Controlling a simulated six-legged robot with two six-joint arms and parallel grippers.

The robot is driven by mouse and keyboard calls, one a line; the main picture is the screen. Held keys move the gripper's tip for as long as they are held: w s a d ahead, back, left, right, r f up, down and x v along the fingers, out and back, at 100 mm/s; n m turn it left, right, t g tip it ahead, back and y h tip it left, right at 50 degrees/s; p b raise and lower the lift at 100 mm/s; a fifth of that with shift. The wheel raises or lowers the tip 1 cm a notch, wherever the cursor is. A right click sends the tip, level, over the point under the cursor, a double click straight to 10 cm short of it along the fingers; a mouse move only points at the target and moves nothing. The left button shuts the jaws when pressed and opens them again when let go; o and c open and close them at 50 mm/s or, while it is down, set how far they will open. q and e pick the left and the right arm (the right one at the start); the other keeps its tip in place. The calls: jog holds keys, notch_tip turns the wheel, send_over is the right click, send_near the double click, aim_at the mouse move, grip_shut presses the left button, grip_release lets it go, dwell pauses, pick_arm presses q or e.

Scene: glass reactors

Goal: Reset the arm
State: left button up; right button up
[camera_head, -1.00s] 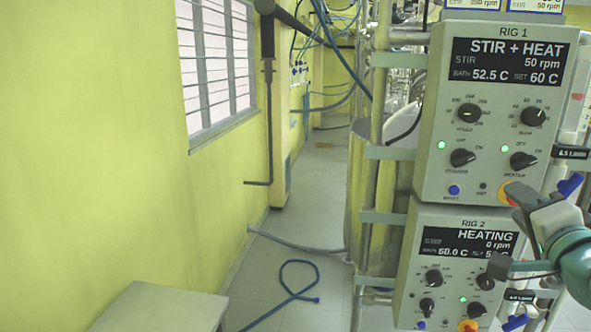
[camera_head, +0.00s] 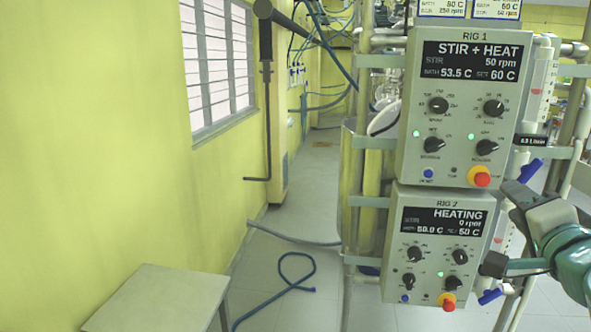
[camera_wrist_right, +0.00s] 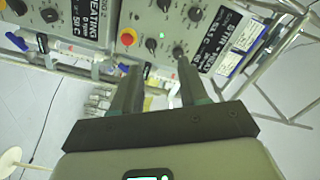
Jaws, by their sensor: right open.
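My right gripper (camera_head: 500,228) is at the right of the head view, beside the lower right edge of the RIG 1 panel (camera_head: 461,105) and the upper right of the RIG 2 panel (camera_head: 437,245). Its two dark fingers are spread with nothing between them. The right wrist view shows the open fingers (camera_wrist_right: 158,68) pointing toward the panels, which appear upside down beyond the tips. No contact with a knob is visible. My left gripper is not in view.
RIG 1 reads STIR + HEAT and has a red button (camera_head: 481,180). RIG 2 reads HEATING. Metal frame poles surround the panels. A grey table (camera_head: 160,300) stands lower left, a blue hose (camera_head: 285,285) lies on the floor, and the aisle is otherwise mostly clear.

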jog(key=w+a+f+n+g+y, duration=0.1)
jog(key=w+a+f+g, duration=0.15)
jog(key=f, duration=0.65)
jog(key=w+a+f+n+g+y, duration=0.15)
jog(key=w+f, duration=0.25)
jog(key=f, duration=0.5)
jog(key=s+a+f+n+g+y, duration=0.1)
jog(key=a+f+g, duration=0.25)
jog(key=f, duration=0.85)
jog(key=s+a+f+n+g+y, duration=0.15)
jog(key=a+f, duration=0.35)
jog(key=f, duration=0.8)
jog(key=s+a+f+n+g+y, duration=0.1)
jog(key=s+a+f+n+g, duration=0.1)
jog(key=s+a+f, duration=0.35)
jog(key=s+a+f+n+g, duration=0.2)
jog(key=s+f+g, duration=0.1)
jog(key=s+f, duration=0.5)
jog(key=s+a+f+n+g+y, duration=0.1)
jog(key=s+a+f+n, duration=0.1)
jog(key=s, duration=0.3)
jog(key=s+a+f+n+g+y, duration=0.1)
jog(key=s+a+f+g, duration=0.1)
jog(key=s, duration=0.4)
jog(key=shift+s+a+f+n, duration=0.3)
jog(key=shift+a+f+n, duration=0.1)
jog(key=shift+a+f, duration=0.4)
